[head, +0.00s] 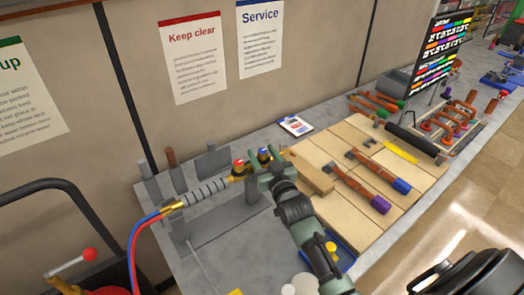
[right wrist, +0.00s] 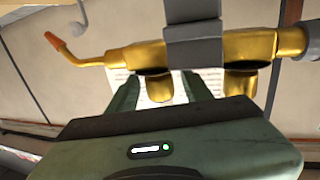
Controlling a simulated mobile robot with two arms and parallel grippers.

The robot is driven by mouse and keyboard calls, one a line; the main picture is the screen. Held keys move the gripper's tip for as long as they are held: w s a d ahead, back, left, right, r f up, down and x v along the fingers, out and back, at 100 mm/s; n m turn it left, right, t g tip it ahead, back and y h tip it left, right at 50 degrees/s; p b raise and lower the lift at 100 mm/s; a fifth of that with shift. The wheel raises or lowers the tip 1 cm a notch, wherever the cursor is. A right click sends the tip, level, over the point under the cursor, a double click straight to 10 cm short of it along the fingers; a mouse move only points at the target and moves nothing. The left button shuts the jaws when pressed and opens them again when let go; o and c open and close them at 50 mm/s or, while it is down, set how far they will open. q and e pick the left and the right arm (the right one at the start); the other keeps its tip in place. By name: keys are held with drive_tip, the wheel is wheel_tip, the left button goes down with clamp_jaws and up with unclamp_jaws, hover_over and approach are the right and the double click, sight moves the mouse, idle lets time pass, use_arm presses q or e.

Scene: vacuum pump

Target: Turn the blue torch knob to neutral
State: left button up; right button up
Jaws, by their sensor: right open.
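The brass torch (right wrist: 115,57) is held in a grey stand at the left of the bench. Its blue knob (head: 264,154) and red knob (head: 238,165) show on top of the brass body in the head view. My right gripper (head: 270,168) is at the torch, right by the blue knob, and partly hides the body. In the right wrist view its two fingers are apart, with brass stubs (right wrist: 158,86) near them. The knob colours and any finger contact cannot be seen there. My left gripper is not in view.
Red and blue hoses (head: 146,228) run from the torch's left end. Wooden boards (head: 322,142) with copper pipe pieces (head: 362,189) lie right of the stand. A tablet-like card (head: 295,125) lies behind. The wall is close behind the bench.

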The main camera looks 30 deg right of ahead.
drive_tip(key=shift+w, duration=0.1)
clamp_jaws()
